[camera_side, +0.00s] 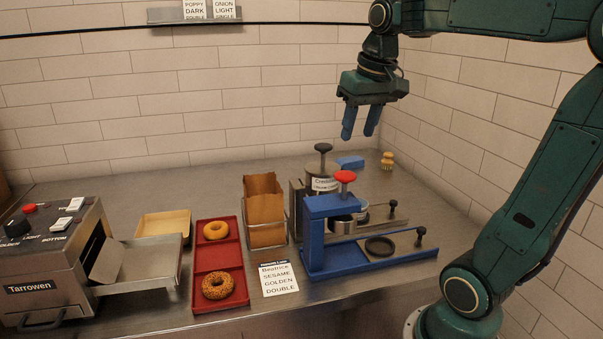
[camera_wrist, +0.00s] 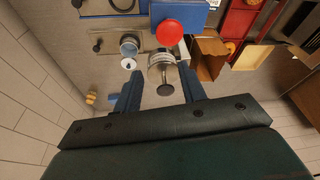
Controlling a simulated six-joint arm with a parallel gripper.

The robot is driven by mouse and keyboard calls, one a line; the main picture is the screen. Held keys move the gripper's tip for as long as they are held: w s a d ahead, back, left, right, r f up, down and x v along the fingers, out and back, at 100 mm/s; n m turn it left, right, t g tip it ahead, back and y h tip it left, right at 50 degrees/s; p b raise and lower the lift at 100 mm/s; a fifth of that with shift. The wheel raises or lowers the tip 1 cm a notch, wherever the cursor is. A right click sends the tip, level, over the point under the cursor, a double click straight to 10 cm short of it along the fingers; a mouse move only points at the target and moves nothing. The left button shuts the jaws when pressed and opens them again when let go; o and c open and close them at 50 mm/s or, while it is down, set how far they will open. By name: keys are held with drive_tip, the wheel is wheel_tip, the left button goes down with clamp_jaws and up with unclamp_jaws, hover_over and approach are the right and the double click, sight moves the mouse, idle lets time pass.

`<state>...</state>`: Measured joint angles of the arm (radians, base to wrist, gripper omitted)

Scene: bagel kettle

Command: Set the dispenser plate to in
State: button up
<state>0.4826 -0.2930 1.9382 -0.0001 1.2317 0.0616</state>
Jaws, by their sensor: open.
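The dispenser (camera_side: 322,184) is a canister with a partly readable "Cream…" label and a black top knob, behind the blue press (camera_side: 325,207). A grey metal plate (camera_side: 376,222) with a black knob sticks out to the right beside it; it looks like the dispenser plate. In the wrist view the grey plate (camera_wrist: 108,43) lies left of the canister (camera_wrist: 162,66), with a round cup near it. The press partly hides the dispenser and plate in the side view. My gripper (camera_side: 358,135) is open and empty, high above the dispenser; its fingers (camera_wrist: 160,70) straddle the canister in the wrist view.
The blue press has a red knob (camera_side: 345,177) and its own slide with a dark ring (camera_side: 380,246). A paper bag (camera_side: 264,208) and a red tray (camera_side: 217,262) with two bagels stand left.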

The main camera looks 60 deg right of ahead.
drive_tip(key=d+f+m+g, duration=0.15)
drive_tip(key=d+m, duration=0.25)
drive_tip(key=d, duration=1)
drive_tip(key=m+g+y, duration=0.1)
drive_tip(key=m, duration=0.2)
hover_over(394, 201)
wheel_tip(394, 201, down, 12)
drive_tip(key=shift+f, duration=0.45)
drive_tip(key=shift+f, duration=6.85)
clamp_jaws()
